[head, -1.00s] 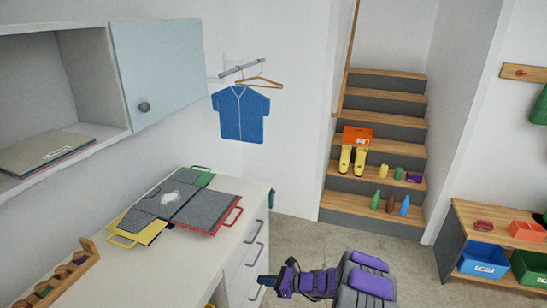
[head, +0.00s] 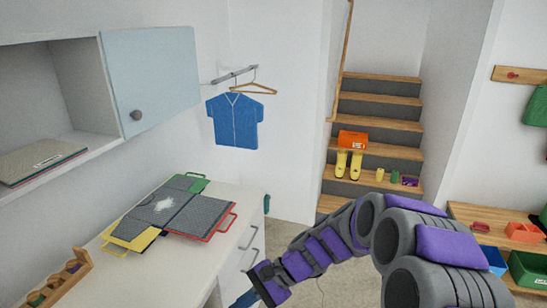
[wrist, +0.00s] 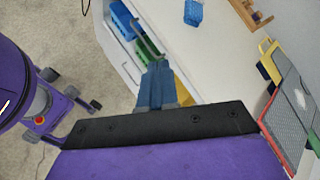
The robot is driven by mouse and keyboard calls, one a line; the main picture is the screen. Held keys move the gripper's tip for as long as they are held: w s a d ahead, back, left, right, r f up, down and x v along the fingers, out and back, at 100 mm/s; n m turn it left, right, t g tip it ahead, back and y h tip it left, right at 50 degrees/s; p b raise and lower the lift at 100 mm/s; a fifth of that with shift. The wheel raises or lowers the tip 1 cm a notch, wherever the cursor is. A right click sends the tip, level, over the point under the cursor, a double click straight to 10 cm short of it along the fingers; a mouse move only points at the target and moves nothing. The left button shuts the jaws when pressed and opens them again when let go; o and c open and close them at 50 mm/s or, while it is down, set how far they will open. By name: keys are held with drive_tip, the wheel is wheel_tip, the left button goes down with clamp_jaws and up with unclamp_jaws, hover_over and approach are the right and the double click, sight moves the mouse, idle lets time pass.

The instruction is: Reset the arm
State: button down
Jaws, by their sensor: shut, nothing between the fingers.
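My arm, grey with purple pads, reaches across the lower right of the head view. My gripper (head: 246,298) is at the bottom of the head view, in front of the white drawer cabinet and partly cut off by the frame edge. In the wrist view my gripper (wrist: 156,72) shows blue-grey fingers, shut and empty. They point at the cabinet's front edge. Whether they touch it cannot be told.
The white counter (head: 120,270) carries folders (head: 165,215) and a wooden rack (head: 58,283). A blue object (wrist: 193,12) lies on it in the wrist view. A blue shirt (head: 235,120) hangs on the wall. Stairs (head: 380,126) rise behind; coloured bins (head: 527,268) stand right.

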drive_tip(key=s+d+r+n+t+h, duration=0.1)
drive_tip(key=s+d+h, duration=0.4)
drive_tip(key=s+d, duration=0.5)
drive_tip(key=s+d+r+n+h, duration=0.3)
drive_tip(key=s+d+n+h, duration=0.2)
drive_tip(key=s+d, duration=0.5)
drive_tip(key=s+n, duration=0.1)
drive_tip(key=s, duration=0.3)
drive_tip(key=shift+s+d+t+h, duration=0.3)
drive_tip(key=shift+s+t, duration=0.05)
drive_tip(key=shift+t, duration=0.05)
drive_tip(key=shift+d, duration=0.1)
